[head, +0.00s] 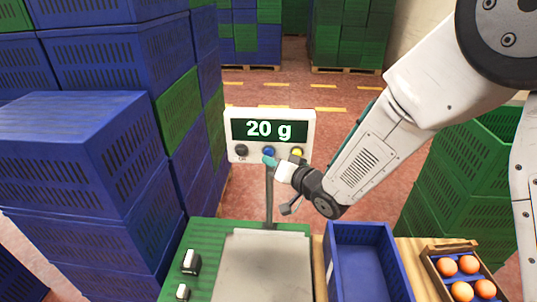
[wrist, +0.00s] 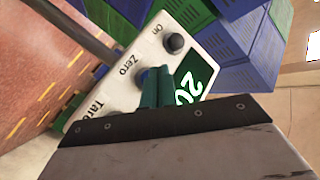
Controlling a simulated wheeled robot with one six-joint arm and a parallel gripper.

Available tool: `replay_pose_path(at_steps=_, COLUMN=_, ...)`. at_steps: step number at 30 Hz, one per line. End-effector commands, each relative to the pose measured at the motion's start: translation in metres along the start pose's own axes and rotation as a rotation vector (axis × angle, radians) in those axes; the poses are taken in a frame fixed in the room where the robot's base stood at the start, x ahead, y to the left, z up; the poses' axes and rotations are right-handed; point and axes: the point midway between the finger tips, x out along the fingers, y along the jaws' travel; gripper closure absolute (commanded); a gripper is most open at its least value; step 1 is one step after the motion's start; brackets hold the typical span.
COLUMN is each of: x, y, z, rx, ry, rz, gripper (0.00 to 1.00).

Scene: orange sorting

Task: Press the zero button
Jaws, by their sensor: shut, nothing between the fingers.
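The scale's white display panel (head: 312,125) faces me in the head view and reads "20 g". It has a dark button (head: 241,150) at left, the blue zero button (head: 269,151) in the middle and a yellow button (head: 297,152) at right. My gripper (head: 268,160) is shut and empty, with its teal fingertips at the lower edge of the zero button. In the wrist view the fingers (wrist: 170,82) stand right beside the zero button (wrist: 140,77), partly covering it and the display. I cannot tell whether they touch it.
The scale's steel plate (head: 262,270) is empty. A blue crate (head: 337,262) stands to its right, and a small wooden box (head: 440,280) with several oranges is further right. Stacked blue and green crates (head: 95,160) fill the left side.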

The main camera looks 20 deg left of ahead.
Motion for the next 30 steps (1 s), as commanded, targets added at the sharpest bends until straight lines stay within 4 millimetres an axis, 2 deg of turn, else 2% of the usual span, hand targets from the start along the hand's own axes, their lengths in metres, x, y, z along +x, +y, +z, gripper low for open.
replay_pose_path(at_steps=5, x=-0.003, y=-0.003, z=0.003, rx=0.0, ry=-0.001, rz=0.0, gripper=1.0)
replay_pose_path(at_steps=18, x=-0.032, y=-0.024, z=0.024, rx=-0.001, ry=-0.001, rz=-0.001, gripper=1.0)
replay_pose_path(at_steps=30, x=-0.035, y=-0.025, z=0.026, rx=-0.001, ry=0.0, rz=0.0, gripper=1.0)
